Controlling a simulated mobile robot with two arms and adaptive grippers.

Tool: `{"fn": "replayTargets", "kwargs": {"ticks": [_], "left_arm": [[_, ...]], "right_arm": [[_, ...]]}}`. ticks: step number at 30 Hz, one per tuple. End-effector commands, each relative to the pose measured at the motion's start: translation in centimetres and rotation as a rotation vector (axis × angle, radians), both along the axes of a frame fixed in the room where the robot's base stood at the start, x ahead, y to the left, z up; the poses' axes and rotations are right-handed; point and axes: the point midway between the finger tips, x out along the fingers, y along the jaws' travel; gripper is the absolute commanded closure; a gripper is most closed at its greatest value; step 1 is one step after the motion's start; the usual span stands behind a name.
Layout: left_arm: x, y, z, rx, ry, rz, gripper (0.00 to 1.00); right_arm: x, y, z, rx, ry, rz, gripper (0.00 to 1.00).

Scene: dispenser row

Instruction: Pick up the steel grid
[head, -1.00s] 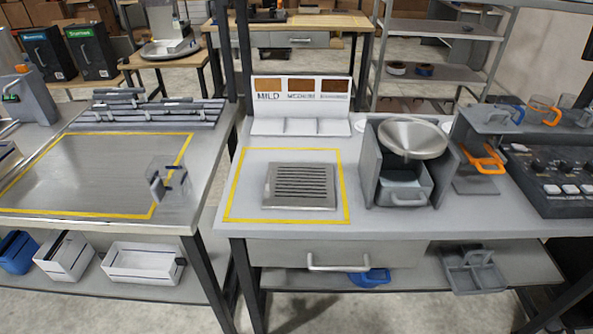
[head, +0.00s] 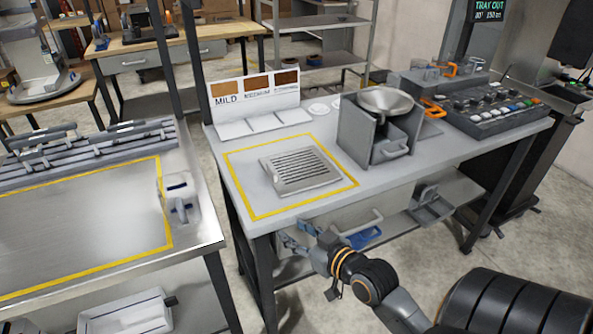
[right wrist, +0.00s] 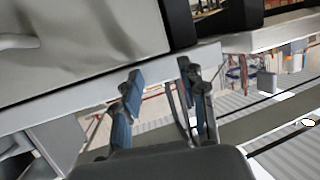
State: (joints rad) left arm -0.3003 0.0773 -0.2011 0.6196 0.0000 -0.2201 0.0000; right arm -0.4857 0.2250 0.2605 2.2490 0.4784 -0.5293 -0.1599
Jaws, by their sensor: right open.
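The steel grid (head: 300,170) is a flat, slotted grey plate. In the head view it lies on the grey workbench inside a yellow taped outline (head: 258,214). My right gripper (head: 296,234) is open and empty, near the bench's front edge and lower than the top, apart from the grid. In the right wrist view the blue-grey fingers of my right gripper (right wrist: 160,74) are spread with nothing between them, and the grid does not show. My left gripper is not in view.
A grey unit with a steel bowl (head: 386,100) stands right of the grid. A control panel (head: 492,108) is further right. A sign with brown swatches (head: 256,100) stands behind. A second metal-topped bench (head: 90,225) is at the left. The bench top in front of the grid is clear.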

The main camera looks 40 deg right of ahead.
Motion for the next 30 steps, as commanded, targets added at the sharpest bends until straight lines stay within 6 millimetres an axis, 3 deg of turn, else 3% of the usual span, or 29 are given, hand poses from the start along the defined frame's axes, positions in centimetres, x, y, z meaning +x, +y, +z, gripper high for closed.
{"fn": "replayTargets", "kwargs": {"ticks": [3,9,14,24,30], "left_arm": [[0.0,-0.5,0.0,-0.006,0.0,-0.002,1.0],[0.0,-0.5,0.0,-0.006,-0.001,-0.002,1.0],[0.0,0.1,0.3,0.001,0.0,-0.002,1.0],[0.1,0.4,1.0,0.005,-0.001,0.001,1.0],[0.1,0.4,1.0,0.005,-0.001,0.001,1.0]], "right_arm": [[0.6,-2.0,3.4,0.001,-0.127,-0.031,0.58],[1.1,-3.7,6.4,0.002,-0.236,-0.06,0.58],[3.0,-4.0,6.6,0.004,-0.248,-0.065,0.58],[8.6,-4.2,6.1,0.003,-0.244,-0.064,0.58],[9.7,-4.3,5.9,0.003,-0.243,-0.064,0.58]]}}
